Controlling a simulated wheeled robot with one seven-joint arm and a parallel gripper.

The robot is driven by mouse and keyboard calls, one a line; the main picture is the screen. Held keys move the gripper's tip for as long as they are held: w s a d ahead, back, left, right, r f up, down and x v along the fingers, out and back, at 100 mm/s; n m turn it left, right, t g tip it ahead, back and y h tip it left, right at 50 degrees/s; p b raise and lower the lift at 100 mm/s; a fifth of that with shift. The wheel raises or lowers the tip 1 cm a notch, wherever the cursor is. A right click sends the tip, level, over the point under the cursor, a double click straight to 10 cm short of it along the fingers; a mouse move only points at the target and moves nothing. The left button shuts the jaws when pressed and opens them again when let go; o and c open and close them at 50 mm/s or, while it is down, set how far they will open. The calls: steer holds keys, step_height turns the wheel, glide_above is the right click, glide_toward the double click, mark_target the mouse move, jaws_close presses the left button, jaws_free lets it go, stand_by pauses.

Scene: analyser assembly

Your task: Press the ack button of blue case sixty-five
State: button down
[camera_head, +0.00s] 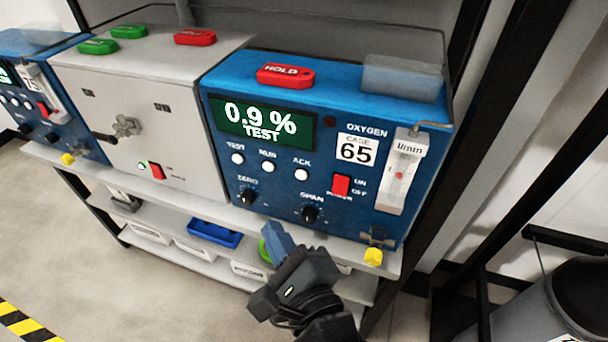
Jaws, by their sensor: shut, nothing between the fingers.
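The blue case sixty-five (325,85) stands on the shelf at the right, labelled OXYGEN, CASE 65. Its display (262,121) reads 0.9 % TEST. Its white ACK button (301,174) is the right one of three, beside RUN (268,167) and TEST (237,158). My gripper (272,236) is shut and empty, in front of the shelf edge, below and left of the ACK button and apart from the case. The ACK button is in full view.
The ZERO knob (248,196), SPAN knob (310,213) and red power switch (341,185) sit near the buttons. A red HOLD tag (285,75) lies on top. A flow meter (403,170) is at the right. A grey case (150,80) stands left. Floor in front is clear.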

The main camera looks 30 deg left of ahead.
mark_target(301, 176)
steer(key=shift+w, duration=0.1)
steer(key=w+a+b, duration=0.2)
steer(key=w+b, duration=0.2)
steer(key=w, duration=0.4)
steer(key=shift+w, duration=0.2)
steer(key=shift+w, duration=0.1)
stand_by(1.9)
steer(key=shift+w+a, duration=0.15)
steer(key=shift+w, duration=0.1)
steer(key=shift+w, duration=0.45)
stand_by(0.7)
steer(key=shift+s, duration=0.1)
steer(key=shift+s+p, duration=0.7)
steer(key=shift+s, duration=0.05)
